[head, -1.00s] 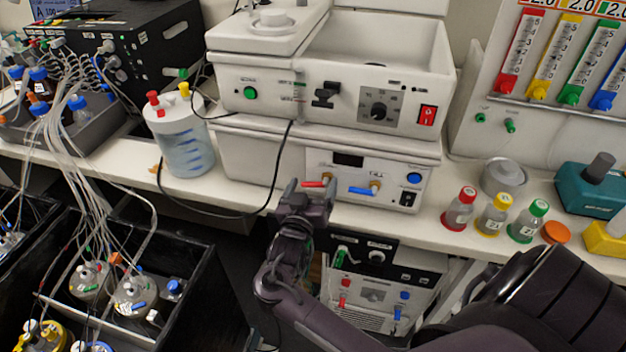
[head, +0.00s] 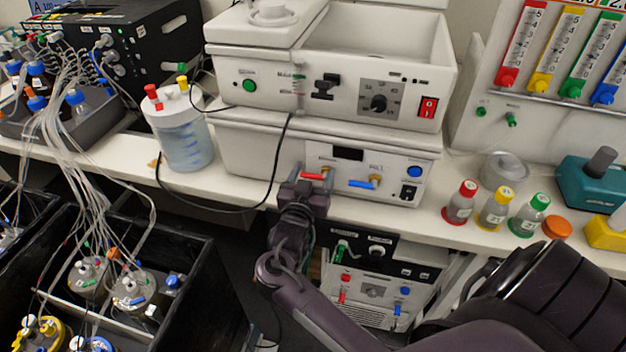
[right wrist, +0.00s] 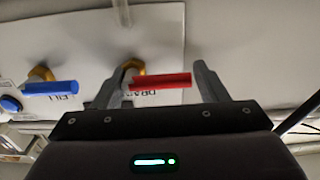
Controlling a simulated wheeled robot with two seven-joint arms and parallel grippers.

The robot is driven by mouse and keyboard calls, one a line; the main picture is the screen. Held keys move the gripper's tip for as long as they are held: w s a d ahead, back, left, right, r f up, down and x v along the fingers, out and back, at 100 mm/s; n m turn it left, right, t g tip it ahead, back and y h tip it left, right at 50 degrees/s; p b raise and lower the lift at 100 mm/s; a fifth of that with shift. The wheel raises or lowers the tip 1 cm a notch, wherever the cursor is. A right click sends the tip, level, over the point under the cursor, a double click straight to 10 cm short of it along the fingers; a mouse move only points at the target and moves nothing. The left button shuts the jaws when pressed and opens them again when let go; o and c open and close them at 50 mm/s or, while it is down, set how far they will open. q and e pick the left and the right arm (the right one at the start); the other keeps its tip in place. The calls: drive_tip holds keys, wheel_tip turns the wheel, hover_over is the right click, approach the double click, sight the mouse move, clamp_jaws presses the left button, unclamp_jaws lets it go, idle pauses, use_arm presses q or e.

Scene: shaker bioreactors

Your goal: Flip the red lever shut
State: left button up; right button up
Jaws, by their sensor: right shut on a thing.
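The red lever (head: 312,176) sits on the front of the lower white unit (head: 262,155), left of the blue lever (head: 362,184). My right gripper (head: 313,177) is at the red lever, its fingers shut on it from both sides. In the right wrist view the red lever (right wrist: 162,82) lies sideways between the two fingers (right wrist: 160,88), beside a brass valve (right wrist: 132,72). The blue lever (right wrist: 50,88) is outside the fingers, to the left. My left gripper is not in view.
A black cable (head: 281,160) hangs just left of my right gripper. A jug (head: 185,140) stands left of the unit. Several capped bottles, one red-capped (head: 461,203), stand on the bench at right. Another white unit (head: 330,90) is stacked above.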

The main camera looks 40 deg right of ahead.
drive_tip(key=shift+r, duration=0.1)
drive_tip(key=o, duration=0.8)
drive_tip(key=shift+o, duration=0.2)
drive_tip(key=shift+s+a, duration=0.35)
drive_tip(key=shift+a, duration=0.1)
drive_tip(key=b+v, duration=0.2)
drive_tip(key=v, duration=0.4)
drive_tip(key=shift+s+a, duration=0.25)
